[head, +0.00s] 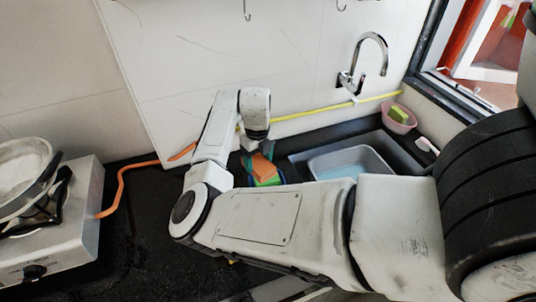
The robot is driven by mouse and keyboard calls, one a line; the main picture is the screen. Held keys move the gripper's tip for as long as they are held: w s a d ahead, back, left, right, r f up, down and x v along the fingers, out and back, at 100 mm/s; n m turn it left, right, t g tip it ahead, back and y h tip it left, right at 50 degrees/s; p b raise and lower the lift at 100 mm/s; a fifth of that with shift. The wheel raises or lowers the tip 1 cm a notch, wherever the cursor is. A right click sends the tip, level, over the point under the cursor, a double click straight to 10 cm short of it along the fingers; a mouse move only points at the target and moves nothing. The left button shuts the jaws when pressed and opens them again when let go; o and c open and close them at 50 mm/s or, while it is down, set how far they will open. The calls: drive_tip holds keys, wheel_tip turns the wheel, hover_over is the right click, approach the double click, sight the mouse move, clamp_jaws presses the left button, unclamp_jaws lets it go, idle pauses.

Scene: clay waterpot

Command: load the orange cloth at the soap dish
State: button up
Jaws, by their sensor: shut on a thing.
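The orange cloth (262,168) is a small folded orange piece by the left end of the sink, at the back of the dark counter. My gripper (252,154) points down at it from the wrist and is shut on it; the fingertips are small and partly hidden. Green and blue pieces show around and under the cloth, and I cannot tell whether they touch it. A pink bowl-like dish (398,120), which may be the soap dish, stands at the right back corner of the sink with a green and yellow sponge (399,113) in it.
A grey basin (350,160) with bluish water sits in the sink below the chrome tap (372,62). A stove (50,225) with a metal pan (22,178) and an orange hose (122,180) are at left. My arm hides much of the front counter.

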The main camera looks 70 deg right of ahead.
sight(267, 166)
drive_tip(key=s+d+m, duration=0.2)
drive_tip(key=m, duration=0.1)
drive_tip(key=shift+d+r, duration=0.2)
drive_tip(key=shift+r, duration=0.1)
drive_tip(key=shift+f+b, duration=2.2)
drive_tip(key=shift+f, duration=0.8)
drive_tip(key=shift+f+b, duration=0.4)
drive_tip(key=shift+f, duration=0.25)
drive_tip(key=shift+r+p, duration=2.45)
drive_tip(key=shift+r, duration=1.15)
